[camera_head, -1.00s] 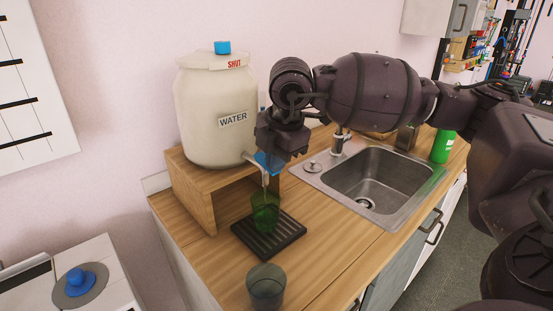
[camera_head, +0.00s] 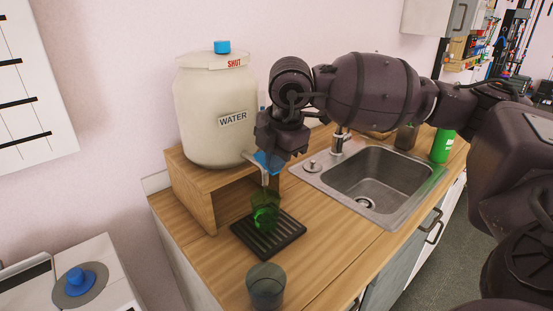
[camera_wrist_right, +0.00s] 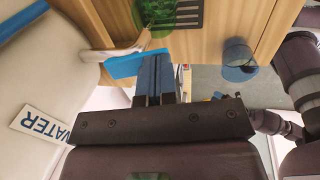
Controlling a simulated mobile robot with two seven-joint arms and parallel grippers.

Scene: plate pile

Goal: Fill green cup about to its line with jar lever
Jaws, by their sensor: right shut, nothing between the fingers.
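The white water jar (camera_head: 214,120) stands on a wooden stand, with its spout (camera_head: 251,160) over the counter. The blue jar lever (camera_head: 268,162) sits at the spout; it also shows in the right wrist view (camera_wrist_right: 124,66). The green cup (camera_head: 265,214) stands upright under the spout on the black drip tray (camera_head: 286,237). A pale thin stream shows between spout and cup. The cup's lower part looks brighter green; its line is not clear. My right gripper (camera_wrist_right: 156,76) is shut and empty, its fingers right beside the lever. Whether they touch cannot be told. My left gripper is not in view.
A grey cup (camera_head: 266,287) stands at the counter's front. The steel sink (camera_head: 370,187) with its tap lies right of the tray. A green bottle (camera_head: 442,146) and a dark cup (camera_head: 406,138) stand behind the sink.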

